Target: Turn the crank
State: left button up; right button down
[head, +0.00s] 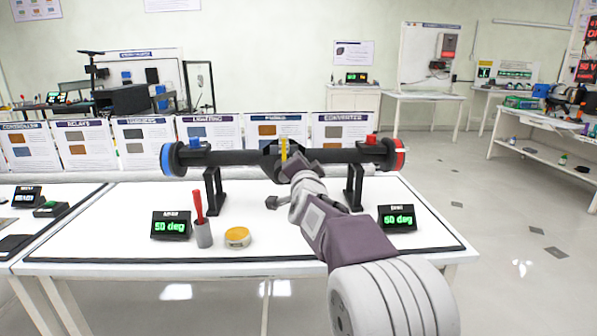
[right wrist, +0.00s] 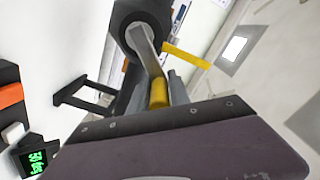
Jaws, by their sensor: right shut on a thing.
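The crank rig is a black horizontal shaft (head: 230,157) on two black stands, with a blue disc (head: 168,160) at its left end and a red disc (head: 397,155) at its right end. A yellow pointer (head: 283,148) stands upright at the middle hub. My right gripper (head: 287,169) reaches the hub from the front and hides part of it. In the right wrist view, a grey crank arm (right wrist: 146,50) runs from the hub (right wrist: 142,28) to a yellow handle (right wrist: 158,93), and my gripper is shut on this handle. My left gripper is not in view.
Two displays stand on the white table (head: 130,240): the left one (head: 171,226) reads 50 deg, the right one (head: 397,218) 60 deg. A grey cup (head: 203,235) with a red-handled tool and a yellow tin (head: 237,237) stand front left. Labelled panels (head: 210,135) line the back.

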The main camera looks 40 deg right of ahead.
jog(key=shift+d+f+m+b, duration=0.1)
jog(key=shift+f+m+b, duration=0.05)
jog(key=shift+m+b, duration=0.35)
jog(key=shift+s, duration=0.1)
jog(key=c, duration=1.5)
grip_release()
jog(key=shift+o, duration=1)
jog(key=p+v, duration=0.2)
jog(key=v, duration=0.7)
